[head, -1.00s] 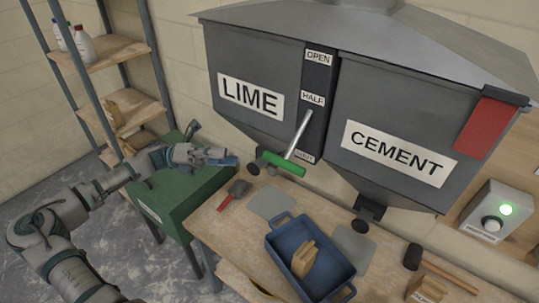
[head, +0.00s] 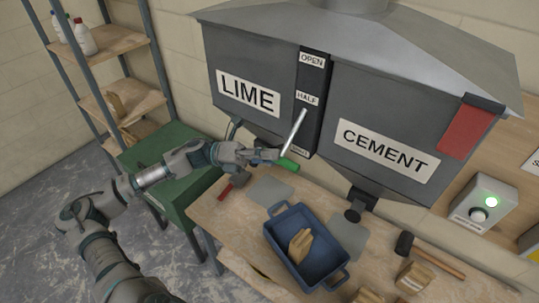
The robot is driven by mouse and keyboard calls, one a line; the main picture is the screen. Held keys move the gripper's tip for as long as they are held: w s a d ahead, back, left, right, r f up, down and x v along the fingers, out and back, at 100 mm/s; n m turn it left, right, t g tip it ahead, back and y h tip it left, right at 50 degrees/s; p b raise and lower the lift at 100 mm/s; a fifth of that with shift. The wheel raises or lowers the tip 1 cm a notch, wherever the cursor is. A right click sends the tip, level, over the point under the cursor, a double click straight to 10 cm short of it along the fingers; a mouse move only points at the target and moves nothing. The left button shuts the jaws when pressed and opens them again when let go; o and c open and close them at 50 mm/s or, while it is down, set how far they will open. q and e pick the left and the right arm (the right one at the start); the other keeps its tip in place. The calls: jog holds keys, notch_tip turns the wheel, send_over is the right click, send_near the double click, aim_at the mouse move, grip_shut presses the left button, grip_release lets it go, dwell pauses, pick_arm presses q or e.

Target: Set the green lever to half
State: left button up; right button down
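The lever has a pale metal rod (head: 294,132) and a green handle (head: 289,165). It slants down and toward me from a dark panel marked OPEN, HALF (head: 307,98) and a partly hidden lowest label. The rod's upper end is near HALF; the green handle hangs low, near the lowest label. My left gripper (head: 268,157) is at the left end of the handle, its fingers overlapping it in the picture. I cannot tell whether the fingers are closed on it. My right gripper is not in view.
The LIME and CEMENT hopper (head: 385,110) fills the wall behind. Below, a blue tub (head: 283,253) holding a tan object stands on the wooden bench (head: 222,212). A mallet (head: 436,257) lies right. A lit green button box (head: 484,208) is far right.

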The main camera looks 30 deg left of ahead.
pick_arm(q)
jog(key=shift+s+d+r, duration=0.1)
jog(key=shift+s+d, duration=0.25)
jog(key=shift+d, duration=0.1)
grip_shut()
jog(key=shift+s+d, duration=0.1)
jog(key=shift+d, duration=0.45)
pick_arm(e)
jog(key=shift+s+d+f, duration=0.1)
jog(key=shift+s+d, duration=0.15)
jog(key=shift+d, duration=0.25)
